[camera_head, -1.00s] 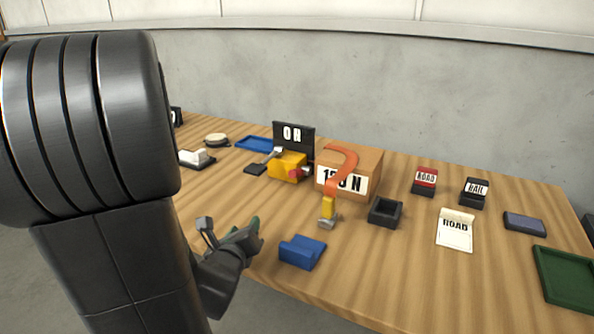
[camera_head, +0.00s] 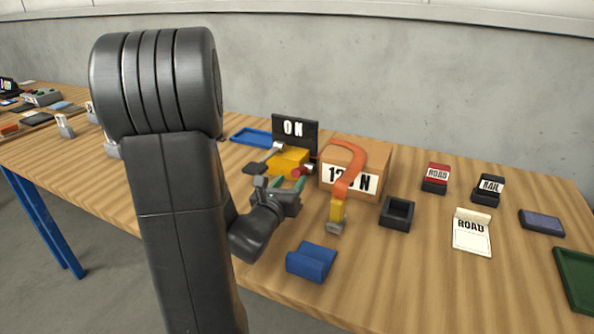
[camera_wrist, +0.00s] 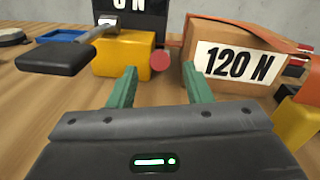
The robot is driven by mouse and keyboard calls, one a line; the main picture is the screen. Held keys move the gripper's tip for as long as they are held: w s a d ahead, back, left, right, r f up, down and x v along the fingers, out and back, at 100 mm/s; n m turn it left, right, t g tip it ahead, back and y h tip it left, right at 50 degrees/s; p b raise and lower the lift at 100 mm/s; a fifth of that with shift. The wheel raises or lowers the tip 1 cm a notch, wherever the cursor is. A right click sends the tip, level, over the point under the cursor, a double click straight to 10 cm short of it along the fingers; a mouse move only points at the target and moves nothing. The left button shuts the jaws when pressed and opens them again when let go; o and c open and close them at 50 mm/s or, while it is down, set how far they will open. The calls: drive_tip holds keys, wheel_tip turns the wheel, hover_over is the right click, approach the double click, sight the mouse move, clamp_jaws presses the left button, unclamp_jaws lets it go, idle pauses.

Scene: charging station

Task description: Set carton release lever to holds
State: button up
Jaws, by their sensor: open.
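Which part is the release lever I cannot tell. My gripper (camera_head: 285,183) is open and empty, just in front of the block and knob.
The strap ends in a yellow and grey piece (camera_head: 337,214) on the table. A blue tray (camera_head: 250,136) lies behind left. Bare wood separates these things.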

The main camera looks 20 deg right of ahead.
sight(294, 177)
drive_tip(key=x, duration=0.5)
drive_tip(key=shift+w+d, duration=0.15)
drive_tip(key=shift+d, duration=0.05)
clamp_jaws()
